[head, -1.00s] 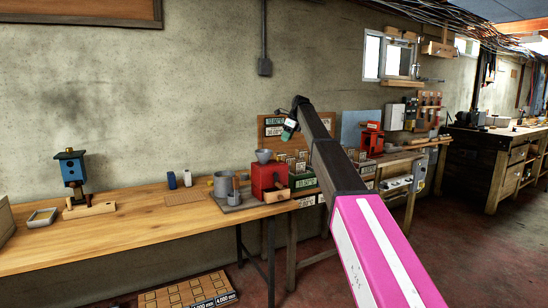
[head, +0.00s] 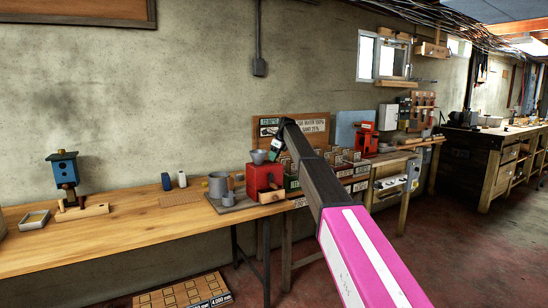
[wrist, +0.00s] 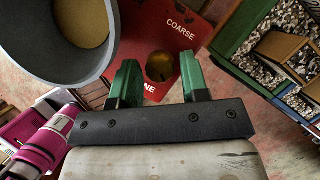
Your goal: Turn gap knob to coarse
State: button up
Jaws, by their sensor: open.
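The red grinder (head: 262,178) stands on the wooden bench with a grey hopper (head: 259,157) on top. In the wrist view its red panel (wrist: 190,30) reads COARSE at the upper right and partly hidden letters ending in NE at the bottom. A round brass-coloured knob (wrist: 160,67) sits between these labels. My gripper (wrist: 159,61) is open, its green fingers on either side of the knob in the picture. Whether they touch it I cannot tell. No pointer on the knob can be made out. In the head view my gripper (head: 277,149) is just above the grinder's right side.
The grey hopper rim (wrist: 112,50) is close to my left finger in the wrist view. Gravel-filled bins (wrist: 270,60) lie to the right.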

jog(key=c, duration=0.6)
jog(key=shift+c, duration=0.2)
jog(key=shift+n, duration=0.3)
jog(key=n+g, duration=0.1)
jog(key=n, duration=0.2)
jog(key=shift+w, duration=0.2)
jog(key=n+g, duration=0.1)
jog(key=n, duration=0.2)
jog(key=shift+w+n+g, duration=0.1)
jog(key=shift+n+g, duration=0.2)
jog(key=shift+g, duration=0.1)
jog(key=n+g, duration=0.1)
jog(key=n, duration=0.2)
jog(key=shift+a+h, duration=0.1)
jog(key=shift+h, duration=0.2)
jog(key=shift+n+g+h, duration=0.4)
jog(key=shift+n, duration=1.4)
